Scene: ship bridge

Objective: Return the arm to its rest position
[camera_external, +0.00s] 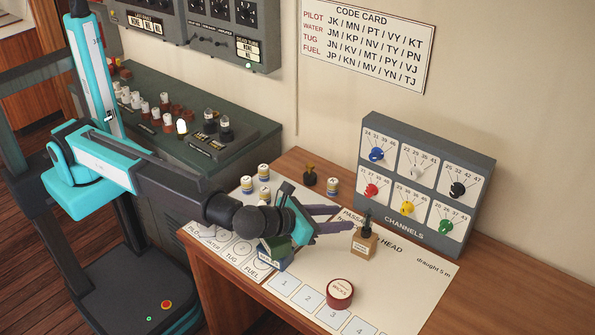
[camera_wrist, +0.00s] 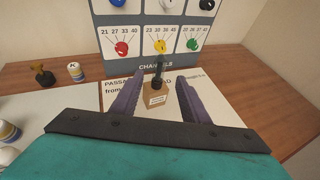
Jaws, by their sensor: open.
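My arm reaches out over the wooden desk, with teal and black links. My gripper (camera_external: 328,218) is open above the chart sheet, its purple fingers pointing toward the channel box. In the wrist view the two fingers of my gripper (camera_wrist: 158,102) stand apart. A small tan block with a black stem (camera_external: 364,240) stands upright on the sheet just beyond the fingertips. It also shows between the fingers in the wrist view (camera_wrist: 157,98); I cannot tell whether a finger touches it. No rest position is marked in view.
The grey channel box (camera_external: 425,185) with coloured knobs stands at the back of the desk. A round red tin (camera_external: 339,293), a dark block (camera_external: 272,255) partly hidden under my wrist, several white jars (camera_external: 264,171) and a dark brass piece (camera_external: 310,175) stand around. A green console (camera_external: 165,115) is at left.

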